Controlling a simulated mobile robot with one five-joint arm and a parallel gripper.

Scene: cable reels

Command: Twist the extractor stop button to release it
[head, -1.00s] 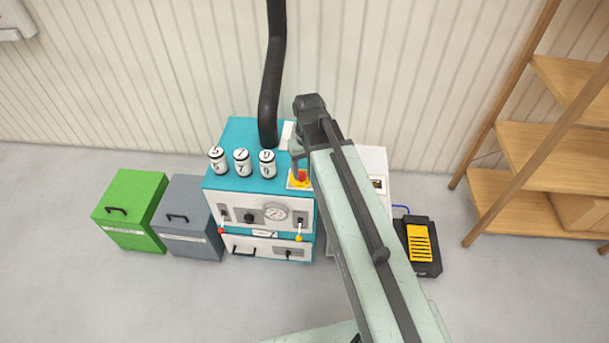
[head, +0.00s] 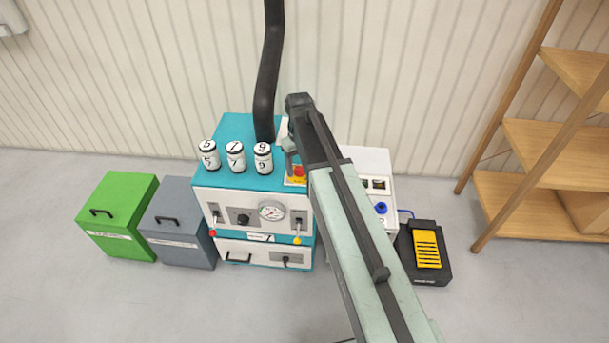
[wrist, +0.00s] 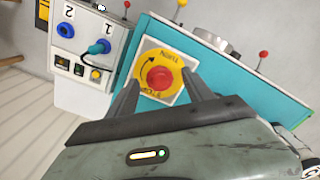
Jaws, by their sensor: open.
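The extractor stop button (wrist: 160,78) is a red knob on a yellow disc with a curved arrow, set on a white plate on the teal extractor top. In the head view the red button (head: 299,172) shows at the top's right edge, partly behind my arm. My gripper (wrist: 162,82) is open, with one finger on each side of the button in the wrist view. I cannot tell how far the fingertips are above it. In the head view my gripper (head: 291,160) hangs just over the button's left side.
On the teal extractor (head: 240,125) stand several numbered white cylinders (head: 235,157), left of my gripper. A black hose (head: 267,80) rises behind. A white box (head: 378,160) stands right, with a yellow pedal (head: 427,248) beyond. Green (head: 118,215) and grey bins (head: 178,222) are left.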

